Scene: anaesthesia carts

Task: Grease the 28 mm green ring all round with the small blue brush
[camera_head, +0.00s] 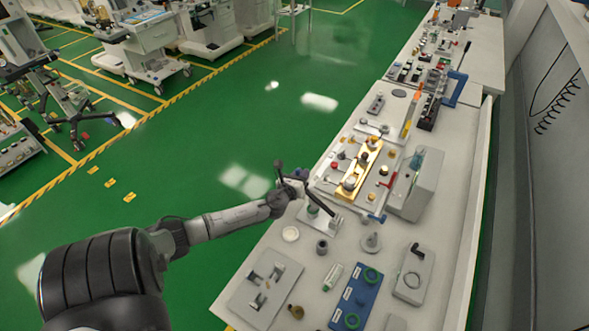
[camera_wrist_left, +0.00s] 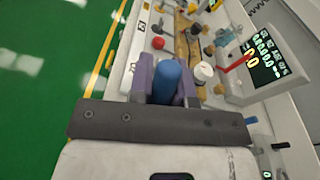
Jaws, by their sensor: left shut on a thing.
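My left gripper (camera_head: 297,182) is over the left edge of the white bench. In the left wrist view its two purple fingers (camera_wrist_left: 164,72) are shut on an upright blue cylinder, which looks like the handle of the small blue brush (camera_wrist_left: 167,84). The bristles are hidden. In the head view, green rings lie on a blue labelled board (camera_head: 359,297), one near its top (camera_head: 371,275) and one near its bottom (camera_head: 351,320). A green ring-like part (camera_head: 313,211) also shows on a grey fixture just below the gripper. I cannot read any sizes. My right gripper is not in view.
A white round dish (camera_head: 290,233) and a dark grey cup (camera_head: 322,246) stand below the gripper. A gold block with knobs (camera_head: 358,172) and a grey display box (camera_head: 416,187) stand to the right. A grey slotted plate (camera_head: 264,290) lies at the near left.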

